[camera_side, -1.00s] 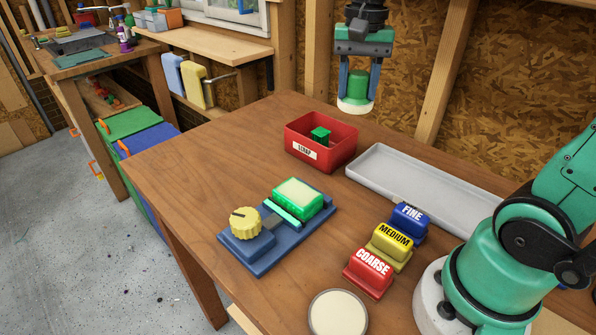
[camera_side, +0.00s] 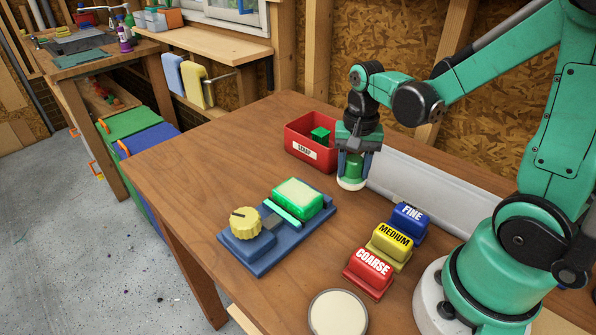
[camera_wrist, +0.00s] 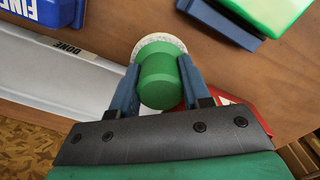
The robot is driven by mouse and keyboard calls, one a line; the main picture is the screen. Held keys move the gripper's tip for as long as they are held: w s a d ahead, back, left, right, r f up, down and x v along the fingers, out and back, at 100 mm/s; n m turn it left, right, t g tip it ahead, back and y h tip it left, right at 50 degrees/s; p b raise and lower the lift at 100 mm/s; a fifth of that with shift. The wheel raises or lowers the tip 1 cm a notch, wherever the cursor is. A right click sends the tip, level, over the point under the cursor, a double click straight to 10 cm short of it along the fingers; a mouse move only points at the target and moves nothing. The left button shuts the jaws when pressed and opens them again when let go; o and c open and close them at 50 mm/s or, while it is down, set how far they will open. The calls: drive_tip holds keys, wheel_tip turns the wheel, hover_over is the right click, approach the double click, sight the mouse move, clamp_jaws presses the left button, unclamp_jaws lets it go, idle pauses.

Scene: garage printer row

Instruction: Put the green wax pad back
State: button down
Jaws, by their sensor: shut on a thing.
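The green wax pad has a green round handle and a white speckled pad face. My gripper (camera_side: 354,168) is shut on the handle of the green wax pad (camera_side: 351,184), holding it upright, pad face down. It appears a little above the table, right of the blue jig and in front of the red bin; I cannot tell the exact gap. In the wrist view the blue fingers of my gripper (camera_wrist: 160,78) flank the green wax pad (camera_wrist: 158,80). A round cream-filled dish (camera_side: 338,313) stands at the front edge with nothing on it.
A blue jig (camera_side: 262,258) carries a green block (camera_side: 298,197) and a yellow knob (camera_side: 245,221). Blocks marked FINE (camera_side: 409,221), MEDIUM (camera_side: 391,244) and COARSE (camera_side: 368,275) stand in a row. A labelled red bin (camera_side: 300,153) and grey tray (camera_side: 420,192) lie behind. Table between jig and blocks is clear.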

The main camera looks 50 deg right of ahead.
sight(351, 184)
drive_tip(key=shift+f, duration=2.05)
drive_tip(key=shift+f, duration=0.2)
drive_tip(key=shift+c, duration=2.1)
unclamp_jaws()
drive_tip(key=shift+r, duration=0.1)
